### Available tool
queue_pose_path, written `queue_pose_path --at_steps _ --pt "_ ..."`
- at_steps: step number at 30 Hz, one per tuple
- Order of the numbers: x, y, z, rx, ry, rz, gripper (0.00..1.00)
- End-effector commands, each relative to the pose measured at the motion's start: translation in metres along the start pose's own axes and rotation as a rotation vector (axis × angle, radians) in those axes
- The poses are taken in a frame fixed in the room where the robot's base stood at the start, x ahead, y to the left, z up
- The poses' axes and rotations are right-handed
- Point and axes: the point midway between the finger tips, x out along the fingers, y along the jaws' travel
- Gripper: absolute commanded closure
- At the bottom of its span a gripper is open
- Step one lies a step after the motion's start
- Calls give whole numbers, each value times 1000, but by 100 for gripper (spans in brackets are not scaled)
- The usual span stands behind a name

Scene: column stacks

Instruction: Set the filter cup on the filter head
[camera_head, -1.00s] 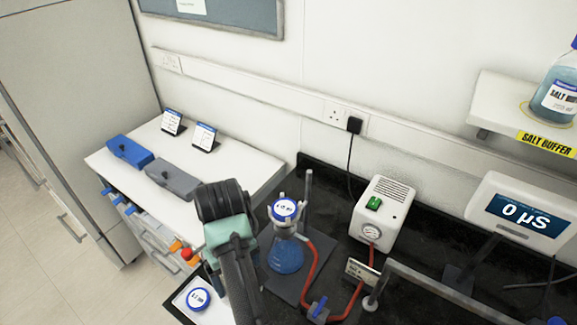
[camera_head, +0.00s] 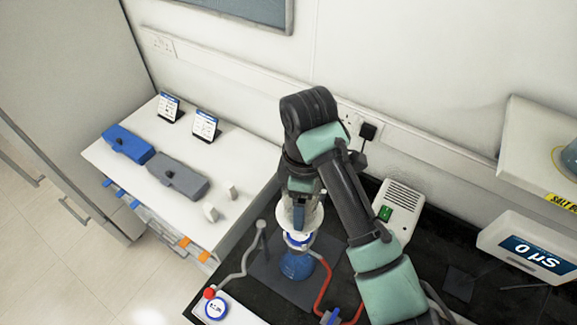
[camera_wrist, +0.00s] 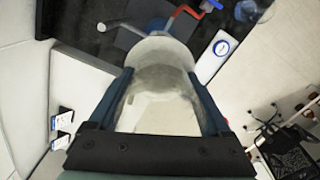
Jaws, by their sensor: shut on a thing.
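My gripper (camera_head: 299,205) points down and is shut on the filter cup, a clear cup with a pale rim (camera_head: 301,222). In the wrist view the cup (camera_wrist: 160,95) fills the space between the two fingers. In the head view the cup is directly above the filter head (camera_head: 298,240), which shows as a blue and white band on top of the flask with blue liquid (camera_head: 297,266). The cup hides most of the filter head. I cannot tell whether the cup touches it or hangs just above.
The red hose (camera_head: 325,275) runs from the flask across the black bench. A white pump box (camera_head: 399,208) stands to the right, near my arm. A grey bent rod (camera_head: 246,258) is to the left. A white tray with a round label (camera_head: 215,308) is at the front left.

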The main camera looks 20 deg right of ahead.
Motion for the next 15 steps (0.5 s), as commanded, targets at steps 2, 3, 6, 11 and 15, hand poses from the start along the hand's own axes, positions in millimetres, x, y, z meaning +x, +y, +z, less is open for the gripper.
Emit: queue_pose_path --at_steps 2,3,6,11,15 --pt "0 0 1 0 0 0 75" --pt "0 0 1 0 0 1 75" --pt "4 0 1 0 0 1 75" --pt "13 0 1 1 0 1 75" --pt "26 0 1 1 -1 1 75"
